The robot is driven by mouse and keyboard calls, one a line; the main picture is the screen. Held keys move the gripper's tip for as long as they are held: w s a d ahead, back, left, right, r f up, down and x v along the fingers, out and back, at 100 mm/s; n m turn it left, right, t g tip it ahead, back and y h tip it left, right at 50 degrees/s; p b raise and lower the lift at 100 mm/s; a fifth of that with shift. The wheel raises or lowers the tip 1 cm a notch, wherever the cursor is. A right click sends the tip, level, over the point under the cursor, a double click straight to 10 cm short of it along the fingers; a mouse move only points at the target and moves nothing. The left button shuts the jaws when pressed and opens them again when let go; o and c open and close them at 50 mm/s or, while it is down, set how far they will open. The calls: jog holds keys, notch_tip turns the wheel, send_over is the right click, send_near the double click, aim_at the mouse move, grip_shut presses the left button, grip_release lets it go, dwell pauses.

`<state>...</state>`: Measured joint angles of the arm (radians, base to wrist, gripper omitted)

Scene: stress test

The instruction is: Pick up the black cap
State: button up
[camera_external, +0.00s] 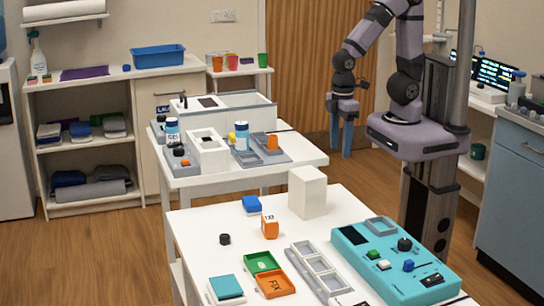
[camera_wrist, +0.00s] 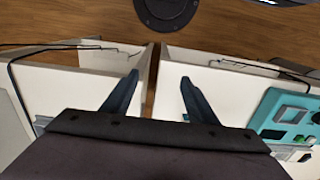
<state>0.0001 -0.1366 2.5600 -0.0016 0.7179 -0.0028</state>
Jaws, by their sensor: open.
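A small black cap (camera_external: 225,239) lies on the left part of the white front table (camera_external: 200,220), with bare tabletop around it. My gripper (camera_external: 347,140) hangs fingers down in front of the wooden slatted wall, behind and to the right of the front table, well away from the cap. Its two blue fingers are apart with nothing between them. In the wrist view my gripper (camera_wrist: 159,80) is open over a gap between two white table edges, with wooden floor beyond. I cannot make out the cap in the wrist view.
A tall white box (camera_external: 307,192) and a teal control panel (camera_external: 395,262) stand to the right. A cluttered second table (camera_external: 290,160) is behind.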

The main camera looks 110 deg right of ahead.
dwell(0.4)
jog(key=shift+c, duration=1.3)
jog(key=shift+r, duration=0.1)
